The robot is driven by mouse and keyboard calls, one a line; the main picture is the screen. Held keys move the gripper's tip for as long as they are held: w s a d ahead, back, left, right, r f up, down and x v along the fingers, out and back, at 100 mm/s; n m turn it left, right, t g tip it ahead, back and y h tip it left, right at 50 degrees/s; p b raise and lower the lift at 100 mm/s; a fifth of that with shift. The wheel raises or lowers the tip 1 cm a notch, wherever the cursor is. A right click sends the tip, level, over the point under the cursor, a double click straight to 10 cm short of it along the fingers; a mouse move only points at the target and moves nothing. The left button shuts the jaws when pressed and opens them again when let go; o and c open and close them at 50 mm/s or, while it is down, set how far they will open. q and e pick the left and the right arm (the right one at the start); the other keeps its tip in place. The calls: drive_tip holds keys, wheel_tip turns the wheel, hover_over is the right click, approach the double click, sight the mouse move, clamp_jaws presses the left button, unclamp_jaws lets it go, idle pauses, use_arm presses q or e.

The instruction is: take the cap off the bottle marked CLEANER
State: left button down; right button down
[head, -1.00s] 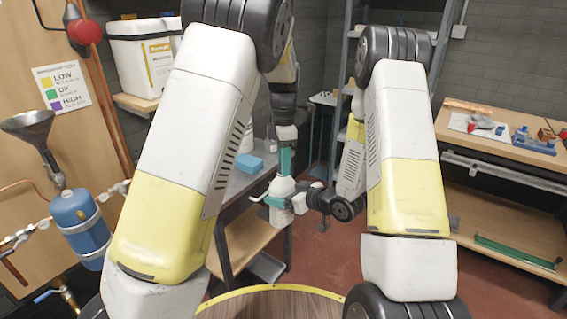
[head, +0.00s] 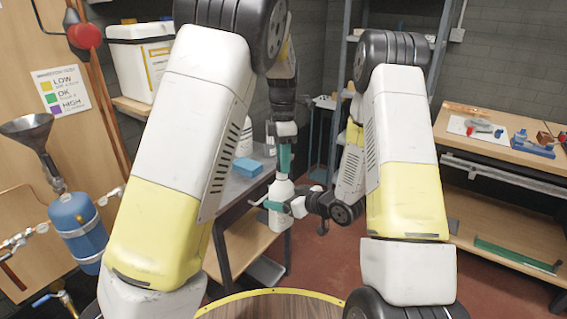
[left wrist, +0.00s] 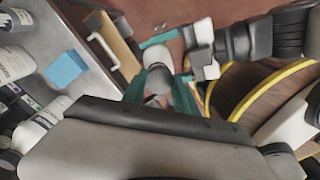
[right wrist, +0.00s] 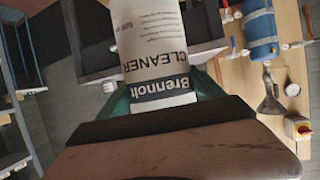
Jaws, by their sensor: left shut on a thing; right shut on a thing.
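The white CLEANER bottle (right wrist: 155,45) has its label upside down in the right wrist view. It hangs roughly upright in the air in the head view (head: 281,204). My right gripper (head: 285,207) is shut around its body from the side. My left gripper (head: 284,163) comes down from above, at the bottle's top. In the left wrist view, the left fingers (left wrist: 160,88) are on either side of the dark cap (left wrist: 157,82), with the white bottle (left wrist: 158,56) beyond it. The fingers largely hide the cap in the head view. I cannot tell whether it is apart from the neck.
A grey bench (head: 236,188) with a blue block (head: 247,168) and bottles is behind and left of the held bottle. A wooden workbench (head: 500,150) with small parts stands at right. A round wooden top (head: 275,306) is in front. Red floor lies between.

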use_arm(q)
drive_tip(key=shift+r, duration=0.1)
drive_tip(key=shift+r, duration=1.95)
